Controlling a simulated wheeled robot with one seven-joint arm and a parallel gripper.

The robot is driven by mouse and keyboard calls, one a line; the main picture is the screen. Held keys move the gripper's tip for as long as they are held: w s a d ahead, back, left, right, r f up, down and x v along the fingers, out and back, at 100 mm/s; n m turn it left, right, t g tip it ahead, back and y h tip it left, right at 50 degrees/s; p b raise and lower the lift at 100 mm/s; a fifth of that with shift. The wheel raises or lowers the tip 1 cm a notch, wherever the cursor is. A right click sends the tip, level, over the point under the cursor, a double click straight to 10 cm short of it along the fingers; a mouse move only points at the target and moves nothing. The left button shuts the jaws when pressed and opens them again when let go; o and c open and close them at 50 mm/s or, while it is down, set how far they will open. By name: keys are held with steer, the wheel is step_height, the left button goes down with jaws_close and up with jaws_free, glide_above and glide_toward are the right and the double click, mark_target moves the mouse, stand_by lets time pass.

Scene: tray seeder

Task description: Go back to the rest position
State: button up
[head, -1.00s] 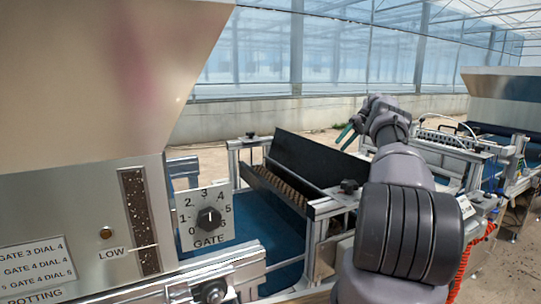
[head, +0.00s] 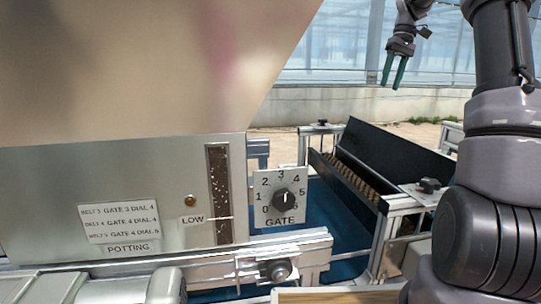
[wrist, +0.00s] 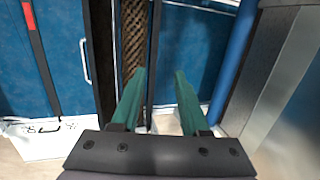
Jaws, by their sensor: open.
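My gripper (head: 393,86) hangs high at the upper right in the head view, with its two green fingers apart and nothing between them. In the wrist view my gripper (wrist: 161,76) is also open and empty, above the machine. The gripper is clear of the machine, raised in front of the greenhouse glass. My arm is folded upward at the right side of the head view.
A steel potting hopper (head: 120,80) fills the left. Beside it are a gate dial (head: 283,200) with a black knob and a LOW level window (head: 218,190). A black trough (head: 400,165) stands over the blue belt (head: 335,215). Open air surrounds the gripper.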

steer(key=s+a+r+m+t+h, duration=0.1)
steer(key=s+a+r+t, duration=0.1)
steer(key=s+a, duration=0.45)
steer(key=s+a+r+m+t+h, duration=0.1)
steer(key=s+a+r+m+t, duration=0.15)
steer(key=s, duration=0.75)
steer(key=s+a+f+m+t, duration=0.1)
steer(key=s+a+f+t, duration=0.1)
steer(key=s, duration=0.5)
steer(key=s+a+f+m+t+y, duration=0.1)
steer(key=s+a+f+m+t, duration=0.1)
steer(key=s+f, duration=0.3)
steer(key=shift+s, duration=0.9)
steer(key=shift+s+t, duration=0.1)
steer(key=shift+t, duration=0.15)
